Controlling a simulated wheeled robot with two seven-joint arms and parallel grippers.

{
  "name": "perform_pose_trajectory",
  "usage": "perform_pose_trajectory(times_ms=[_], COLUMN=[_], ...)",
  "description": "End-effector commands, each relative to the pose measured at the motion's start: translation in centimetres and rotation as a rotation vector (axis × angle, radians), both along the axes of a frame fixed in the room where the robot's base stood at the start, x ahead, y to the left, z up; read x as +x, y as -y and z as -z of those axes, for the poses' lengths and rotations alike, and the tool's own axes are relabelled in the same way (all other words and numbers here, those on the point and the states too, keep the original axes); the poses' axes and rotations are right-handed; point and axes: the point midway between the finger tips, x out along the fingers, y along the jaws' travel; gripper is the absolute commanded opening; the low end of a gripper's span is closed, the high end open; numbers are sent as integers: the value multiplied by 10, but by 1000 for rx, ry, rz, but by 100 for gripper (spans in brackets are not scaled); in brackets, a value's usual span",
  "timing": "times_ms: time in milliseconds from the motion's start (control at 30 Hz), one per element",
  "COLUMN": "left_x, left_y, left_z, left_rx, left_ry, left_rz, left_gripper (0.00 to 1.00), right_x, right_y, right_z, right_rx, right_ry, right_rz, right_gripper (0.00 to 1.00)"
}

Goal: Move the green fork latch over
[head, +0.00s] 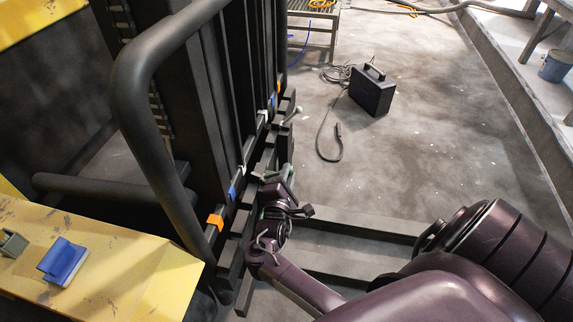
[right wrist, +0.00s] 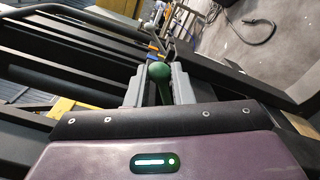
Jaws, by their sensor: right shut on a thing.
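The green fork latch (right wrist: 159,72) shows in the right wrist view as a round green knob on a short stem, between the two grey fingers. My right gripper (right wrist: 157,88) is shut on it; the fingers sit on either side of the stem below the knob. In the head view my right gripper (head: 277,180) is low at the dark fork carriage (head: 229,240), and the latch is mostly hidden there by the gripper. My left gripper is in neither view.
Dark forks (head: 345,225) stretch right from the carriage, close to my right arm. A thick guard bar (head: 127,90) rises on the left. A pale-knobbed lever (head: 298,110) stands farther along. A black case (head: 372,90) with a cable lies on open floor. A yellow surface (head: 120,262) holds a blue block (head: 63,260).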

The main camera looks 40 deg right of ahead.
Motion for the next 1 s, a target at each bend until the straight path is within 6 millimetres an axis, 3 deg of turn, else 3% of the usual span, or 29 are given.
perform_pose_trajectory(times_ms=[600,1000], left_x=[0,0], left_y=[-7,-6], left_z=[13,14], left_rx=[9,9], left_ry=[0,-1], left_rz=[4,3], left_gripper=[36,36], right_x=[-10,-10], right_y=[8,8], right_z=[28,29], right_rx=[1,0], right_ry=[-4,-2], right_rz=[0,0], right_gripper=[8,8])
